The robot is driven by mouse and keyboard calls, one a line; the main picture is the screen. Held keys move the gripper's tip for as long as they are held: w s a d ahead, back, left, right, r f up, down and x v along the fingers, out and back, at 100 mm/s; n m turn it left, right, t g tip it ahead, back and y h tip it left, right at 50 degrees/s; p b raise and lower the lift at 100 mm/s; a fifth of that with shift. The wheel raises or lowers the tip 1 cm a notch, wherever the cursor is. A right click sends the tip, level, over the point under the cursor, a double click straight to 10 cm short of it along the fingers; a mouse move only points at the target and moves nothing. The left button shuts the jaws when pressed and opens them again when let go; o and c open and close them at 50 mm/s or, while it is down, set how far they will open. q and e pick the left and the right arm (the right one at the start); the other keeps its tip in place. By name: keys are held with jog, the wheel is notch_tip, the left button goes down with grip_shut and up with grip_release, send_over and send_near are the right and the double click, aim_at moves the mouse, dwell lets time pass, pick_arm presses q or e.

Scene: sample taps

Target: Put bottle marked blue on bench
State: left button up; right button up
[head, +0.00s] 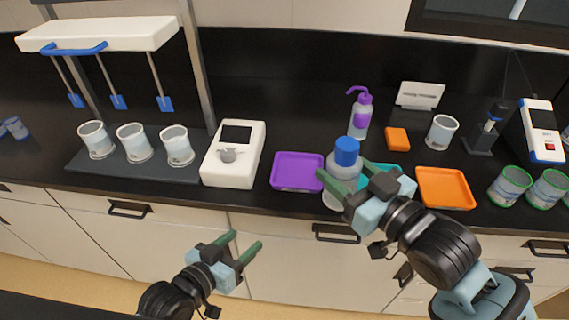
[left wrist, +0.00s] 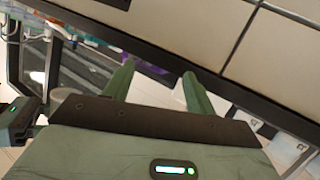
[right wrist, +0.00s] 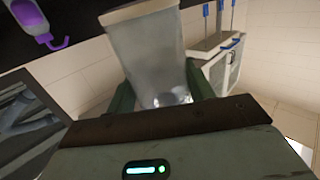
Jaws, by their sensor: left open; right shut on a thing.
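The bottle marked blue (head: 346,153) has a blue cap and a translucent whitish body. It is upright at the front edge of the black bench (head: 240,201) in the head view, between the purple tray and the teal tray. My right gripper (head: 343,178) is shut on its body. In the right wrist view the bottle's pale body (right wrist: 150,60) stands between the fingers (right wrist: 165,95). Whether its base touches the bench is hard to tell. My left gripper (head: 247,242) is open and empty, in front of the cabinet doors below the bench edge. Its fingers also show in the left wrist view (left wrist: 155,80).
On the bench are a purple tray (head: 298,171), a teal tray (head: 390,170) partly hidden by my right gripper, and an orange tray (head: 445,187). A purple-capped wash bottle (head: 361,116) stands behind. A white instrument (head: 233,153) and a stirrer with several beakers (head: 134,142) are left.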

pick_arm(q)
jog(key=w+d+r+m+h, duration=0.2)
jog(key=d+r, duration=0.1)
jog(key=r, duration=0.4)
jog(key=w+d+r+m+h, duration=0.1)
jog(key=d+r+h, duration=0.2)
jog(key=r, duration=0.5)
jog(key=m+g+h, duration=0.4)
jog(key=m, duration=0.1)
send_near(336, 149)
jog(key=d, duration=0.1)
jog(key=shift+d+r, duration=0.1)
jog(key=shift+d, duration=0.1)
jog(key=shift+t+y, duration=0.3)
jog(key=x, duration=1.1)
jog(key=shift+w+d, duration=0.25)
jog(key=shift+d, duration=0.1)
jog(key=c, duration=1)
pick_arm(e)
jog(key=o, duration=1.1)
jog(key=shift+c, duration=0.2)
